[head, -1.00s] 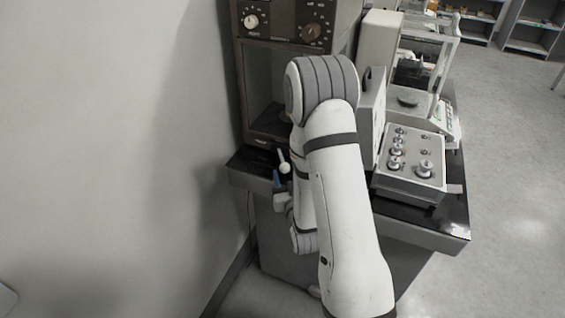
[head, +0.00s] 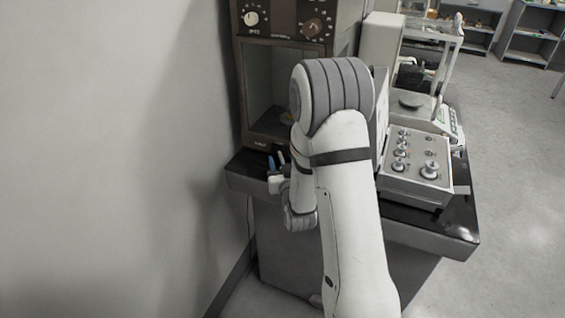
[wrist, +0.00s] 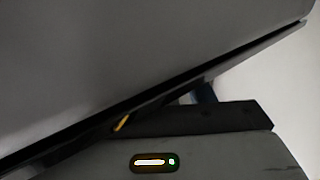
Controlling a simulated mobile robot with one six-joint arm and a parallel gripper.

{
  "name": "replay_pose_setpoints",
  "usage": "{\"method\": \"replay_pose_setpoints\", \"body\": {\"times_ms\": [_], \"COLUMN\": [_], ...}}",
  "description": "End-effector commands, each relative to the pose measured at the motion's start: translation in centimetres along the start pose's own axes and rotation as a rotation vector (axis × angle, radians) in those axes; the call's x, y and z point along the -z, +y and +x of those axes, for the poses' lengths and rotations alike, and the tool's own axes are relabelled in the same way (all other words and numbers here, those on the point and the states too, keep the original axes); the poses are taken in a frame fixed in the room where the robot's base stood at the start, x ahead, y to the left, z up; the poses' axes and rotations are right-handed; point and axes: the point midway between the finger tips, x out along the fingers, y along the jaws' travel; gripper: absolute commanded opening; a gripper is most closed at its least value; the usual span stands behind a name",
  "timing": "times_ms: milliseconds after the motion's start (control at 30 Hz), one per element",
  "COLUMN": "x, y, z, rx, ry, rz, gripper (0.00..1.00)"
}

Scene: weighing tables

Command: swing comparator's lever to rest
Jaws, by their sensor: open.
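The comparator (head: 284,45) is the tall brown instrument with dials on top and an open-fronted chamber below, against the wall on the dark table. Its lever seems to be the small white piece (head: 282,158) low at its front edge, largely hidden by my gripper and arm. My gripper (head: 275,164) is open at the table's front left corner, with a blue fingertip showing beside the white piece. I cannot tell whether they touch. The wrist view shows a large grey surface close up and a small yellow piece (wrist: 122,123); no lever can be made out there.
A grey box with several knobs (head: 410,165) stands right of my arm on the dark table (head: 425,228). Behind it is a glass-sided balance (head: 428,70). The wall (head: 110,150) is close on the left. The floor at right is clear.

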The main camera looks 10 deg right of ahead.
Motion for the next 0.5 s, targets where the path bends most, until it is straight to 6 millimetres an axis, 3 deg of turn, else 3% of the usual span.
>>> {"method": "replay_pose_setpoints", "body": {"times_ms": [100, 500], "x": [-0.02, -0.03], "y": [0.02, 0.06], "z": [-0.02, -0.04], "rx": [0.0, -0.001], "ry": [0.0, 0.0], "rz": [0.0, 0.0], "gripper": [0.47, 0.14]}}
